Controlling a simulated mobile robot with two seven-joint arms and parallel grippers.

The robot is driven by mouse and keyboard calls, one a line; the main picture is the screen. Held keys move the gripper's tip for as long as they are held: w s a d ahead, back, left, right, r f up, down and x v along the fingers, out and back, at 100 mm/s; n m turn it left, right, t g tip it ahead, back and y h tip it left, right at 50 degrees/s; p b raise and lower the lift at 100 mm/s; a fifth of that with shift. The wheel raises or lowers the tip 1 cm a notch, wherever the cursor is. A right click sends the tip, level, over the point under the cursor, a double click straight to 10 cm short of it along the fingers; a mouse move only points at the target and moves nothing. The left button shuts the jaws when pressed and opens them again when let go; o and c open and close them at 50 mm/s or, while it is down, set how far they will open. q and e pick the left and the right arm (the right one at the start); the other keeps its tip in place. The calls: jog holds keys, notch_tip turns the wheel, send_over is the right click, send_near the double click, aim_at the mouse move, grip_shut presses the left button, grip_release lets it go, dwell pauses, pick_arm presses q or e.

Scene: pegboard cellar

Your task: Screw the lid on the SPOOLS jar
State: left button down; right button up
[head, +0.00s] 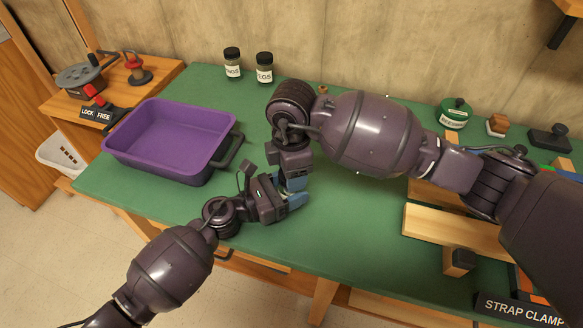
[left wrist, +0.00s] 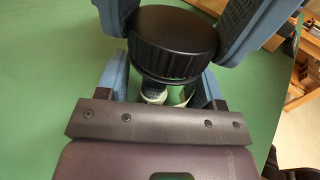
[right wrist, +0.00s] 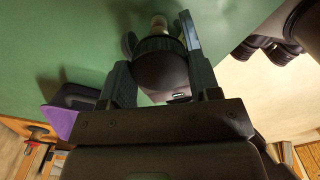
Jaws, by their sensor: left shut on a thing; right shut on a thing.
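A black ribbed lid (left wrist: 175,42) sits directly over a clear glass jar (left wrist: 165,95) in the left wrist view, with pale items inside the jar. Its label cannot be read. My left gripper (head: 284,196) is shut on the jar, low over the green table. My right gripper (head: 290,178) comes down from above and is shut on the lid, its fingers on either side. The lid also shows between the fingers in the right wrist view (right wrist: 163,72). I cannot tell whether the lid is threaded on. In the head view the grippers hide both.
A purple tray (head: 170,138) stands left on the green table (head: 150,208). Two black-lidded jars (head: 232,65) (head: 264,69) stand at the back, the right one labelled PEGS. A green tin (head: 454,113) and wooden blocks (head: 455,228) are on the right. The table's front edge is close.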

jog(key=m, duration=0.4)
jog(key=shift+m, duration=0.3)
jog(key=o, duration=0.9)
jog(key=shift+r, duration=0.1)
jog(key=shift+r, duration=2.15)
jog(key=shift+c, duration=0.5)
